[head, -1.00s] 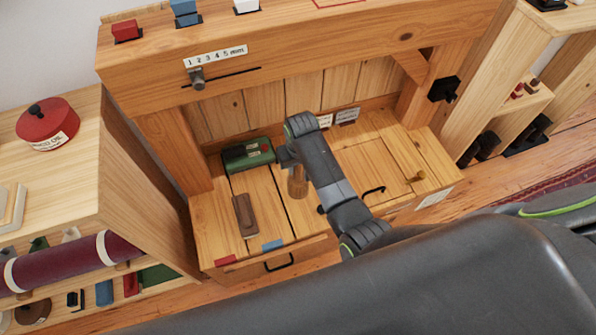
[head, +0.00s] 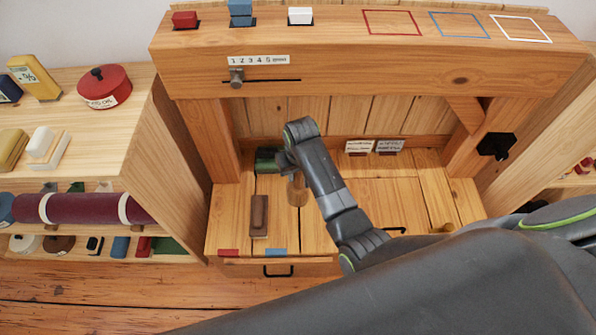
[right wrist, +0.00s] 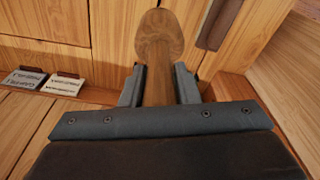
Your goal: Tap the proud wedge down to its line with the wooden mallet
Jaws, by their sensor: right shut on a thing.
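My right gripper (head: 290,168) is shut on a brown wooden handle (head: 297,192), taken to be the mallet's. In the right wrist view the rounded handle end (right wrist: 160,40) sticks out between the fingers (right wrist: 157,88); no mallet head can be made out. Three wedges stand in the top beam: red (head: 185,20), blue (head: 240,12) and white (head: 300,16). The blue one stands visibly taller than the other two. The gripper is below the beam, over the bench, apart from the wedges. My left gripper is not in view.
A green box (head: 268,160), partly hidden, and a dark brown block (head: 259,216) are on the bench. Two small cards (head: 374,147) stand at its back. A shelf (head: 165,150) stands left.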

